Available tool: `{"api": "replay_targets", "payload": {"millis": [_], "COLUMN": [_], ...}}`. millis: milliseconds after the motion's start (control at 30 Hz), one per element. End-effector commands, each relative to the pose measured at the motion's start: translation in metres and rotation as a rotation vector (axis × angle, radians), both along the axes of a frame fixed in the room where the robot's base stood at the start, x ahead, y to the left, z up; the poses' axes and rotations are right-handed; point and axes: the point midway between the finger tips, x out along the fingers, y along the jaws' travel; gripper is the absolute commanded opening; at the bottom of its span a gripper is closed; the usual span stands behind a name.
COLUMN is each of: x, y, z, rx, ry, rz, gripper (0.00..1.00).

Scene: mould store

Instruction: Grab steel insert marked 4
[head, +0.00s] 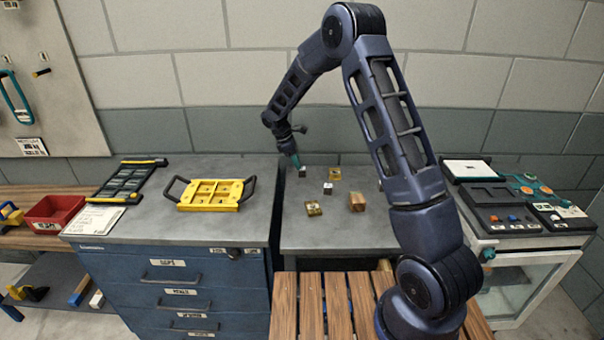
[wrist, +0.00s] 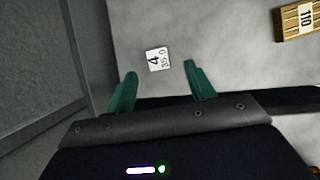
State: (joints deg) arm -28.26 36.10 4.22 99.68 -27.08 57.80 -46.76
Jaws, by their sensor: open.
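The steel insert marked 4 (wrist: 157,59) shows its white top label in the wrist view, just beyond and between my fingertips. My gripper (wrist: 160,70) is open, with one green finger to each side of the insert's line, and nothing is held. In the head view my gripper (head: 294,162) points down at the back left of the grey bench top, beside a small dark block (head: 302,172). That block looks like the same insert, but its mark is too small to read there. The height gap between fingers and insert is hard to tell.
A brass block marked 110 (wrist: 298,22) lies at the wrist view's upper right. Another small block with a pale top (head: 328,188), brass pieces (head: 313,208) and a copper-coloured block (head: 357,202) lie nearby on the bench. A yellow tray (head: 210,208) sits on the blue cabinet.

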Motion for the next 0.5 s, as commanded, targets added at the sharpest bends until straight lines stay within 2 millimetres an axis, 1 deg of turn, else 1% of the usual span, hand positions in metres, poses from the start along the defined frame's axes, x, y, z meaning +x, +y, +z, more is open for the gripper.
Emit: {"api": "replay_targets", "payload": {"millis": [267, 500], "x": [0.002, 0.005], "y": [-0.009, -0.022], "z": [-0.017, -0.045], "rx": [0.0, 0.001], "ry": [0.001, 0.0], "rz": [0.0, -0.001], "gripper": [0.55, 0.55]}}
